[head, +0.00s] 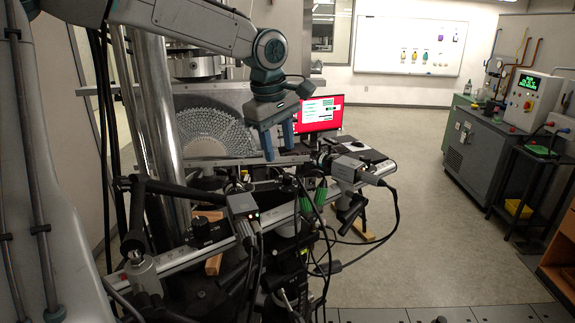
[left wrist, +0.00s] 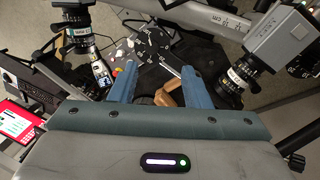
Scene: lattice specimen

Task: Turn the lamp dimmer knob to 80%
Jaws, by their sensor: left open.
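My left gripper (head: 279,145) hangs from its arm in the upper middle of the head view. Its two blue fingers point down and stand apart with nothing between them. In the left wrist view the open fingers (left wrist: 159,70) reach in over black equipment. I cannot pick out the lamp dimmer knob with certainty in either view. Small coloured and pale parts (left wrist: 117,70) lie beyond the left finger in the wrist view, too small to read. No percentage setting is legible. My right gripper is not in view.
A camera rail (head: 185,258) with cameras and cables crosses below the gripper. A grey camera (head: 242,207) sits on it. A red-screened monitor (head: 320,113) stands behind. A lens (left wrist: 222,85) is close to the right finger. Open floor (head: 420,220) lies to the right.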

